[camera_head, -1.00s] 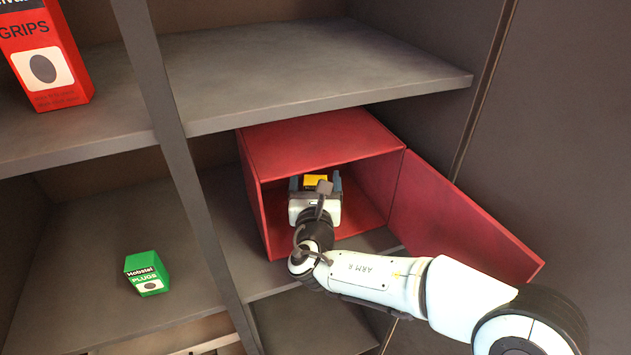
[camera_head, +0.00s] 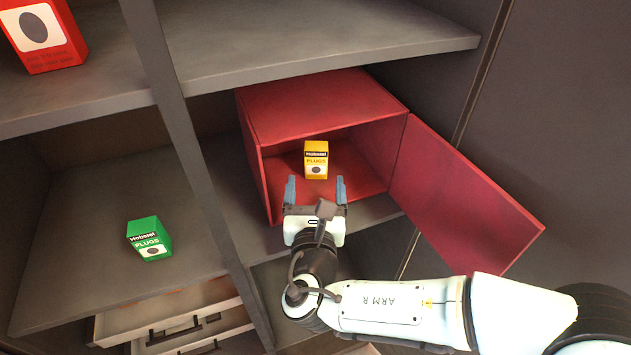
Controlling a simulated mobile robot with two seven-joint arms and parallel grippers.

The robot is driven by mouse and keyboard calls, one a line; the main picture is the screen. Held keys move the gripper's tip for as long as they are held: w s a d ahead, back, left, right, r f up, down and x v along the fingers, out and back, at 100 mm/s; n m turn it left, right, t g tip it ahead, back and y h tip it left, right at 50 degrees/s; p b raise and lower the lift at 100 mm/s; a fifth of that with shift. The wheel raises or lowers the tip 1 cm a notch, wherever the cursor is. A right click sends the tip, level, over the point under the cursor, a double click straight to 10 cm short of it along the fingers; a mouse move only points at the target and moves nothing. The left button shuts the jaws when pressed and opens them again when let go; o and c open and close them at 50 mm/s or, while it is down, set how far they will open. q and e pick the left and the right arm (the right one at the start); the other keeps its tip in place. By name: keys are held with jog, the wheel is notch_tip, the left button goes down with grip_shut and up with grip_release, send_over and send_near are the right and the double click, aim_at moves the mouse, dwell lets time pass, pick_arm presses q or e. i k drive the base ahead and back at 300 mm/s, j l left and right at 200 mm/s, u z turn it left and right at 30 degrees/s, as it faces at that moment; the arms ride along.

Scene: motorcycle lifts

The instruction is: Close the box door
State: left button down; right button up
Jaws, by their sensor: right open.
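A red box (camera_head: 310,113) sits on the middle shelf with its front open. Its red door (camera_head: 462,190) is hinged at the box's right edge and swung wide out to the right. A yellow plugs box (camera_head: 316,160) stands inside the red box. My right gripper (camera_head: 315,190) is open and empty just in front of the box opening, below and apart from the yellow box. The right arm stretches in from the lower right, below the door. My left gripper is not in view.
A green plugs box (camera_head: 149,239) stands on the shelf left of a grey upright divider (camera_head: 190,150). A red grips box (camera_head: 42,35) is on the upper shelf (camera_head: 300,45). Drawers (camera_head: 185,325) show at lower left. A dark flat panel (camera_head: 565,110) fills the right side.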

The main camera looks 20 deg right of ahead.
aim_at(472, 223)
jog(key=k, duration=1)
